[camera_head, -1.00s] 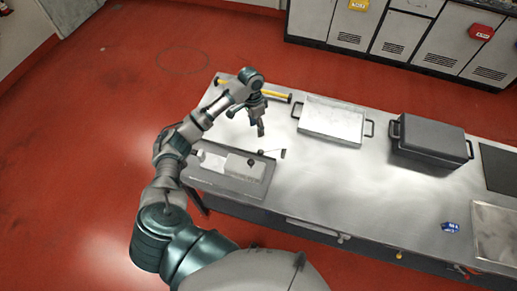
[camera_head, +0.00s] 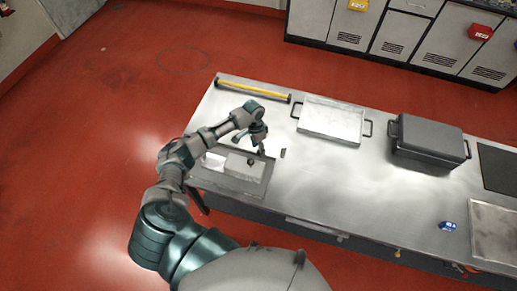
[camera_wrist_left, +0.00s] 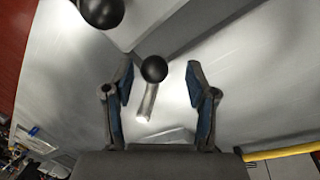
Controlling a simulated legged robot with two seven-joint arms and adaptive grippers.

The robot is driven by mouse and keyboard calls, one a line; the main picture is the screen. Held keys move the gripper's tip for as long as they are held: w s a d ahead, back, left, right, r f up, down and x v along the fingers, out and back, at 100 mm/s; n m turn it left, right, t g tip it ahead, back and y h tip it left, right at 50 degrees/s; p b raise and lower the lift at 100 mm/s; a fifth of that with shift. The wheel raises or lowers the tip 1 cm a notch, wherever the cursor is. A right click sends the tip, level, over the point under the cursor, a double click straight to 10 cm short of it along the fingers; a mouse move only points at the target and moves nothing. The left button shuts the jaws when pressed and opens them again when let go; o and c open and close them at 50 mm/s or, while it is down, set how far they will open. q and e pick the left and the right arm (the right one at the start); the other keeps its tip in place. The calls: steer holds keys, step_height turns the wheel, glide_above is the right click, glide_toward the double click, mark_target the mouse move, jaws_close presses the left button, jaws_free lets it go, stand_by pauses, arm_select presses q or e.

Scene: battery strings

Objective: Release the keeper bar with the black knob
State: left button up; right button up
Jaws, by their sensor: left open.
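A black knob (camera_wrist_left: 154,69) on a short silver bar (camera_wrist_left: 147,104) shows in the left wrist view, between the two fingers of my left gripper (camera_wrist_left: 160,84). The fingers are open, with a gap on each side of the knob. In the head view my left gripper (camera_head: 261,150) points down at the upper right edge of the grey fixture (camera_head: 258,189), and it largely hides this knob. A second black ball knob (camera_wrist_left: 102,10) sits at the top left of the wrist view, on the fixture's light block (camera_head: 238,166). My right gripper is not in view.
The fixture lies at the left end of the metal table (camera_head: 330,185). A yellow bar (camera_head: 255,90) lies along the back edge. A shallow tray with handles (camera_head: 331,122) and a dark lidded box (camera_head: 430,140) stand to the right. The table in front of the tray is clear.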

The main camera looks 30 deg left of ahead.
arm_select(q)
steer(key=shift+d+f, duration=0.25)
steer(key=shift+f, duration=0.15)
steer(key=shift+s+d+f, duration=0.1)
steer(key=shift+d+f, duration=0.05)
steer(key=shift+d, duration=0.2)
steer(key=shift+a, duration=0.25)
jaws_close()
steer(key=shift+a+f, duration=0.1)
steer(key=shift+a, duration=0.05)
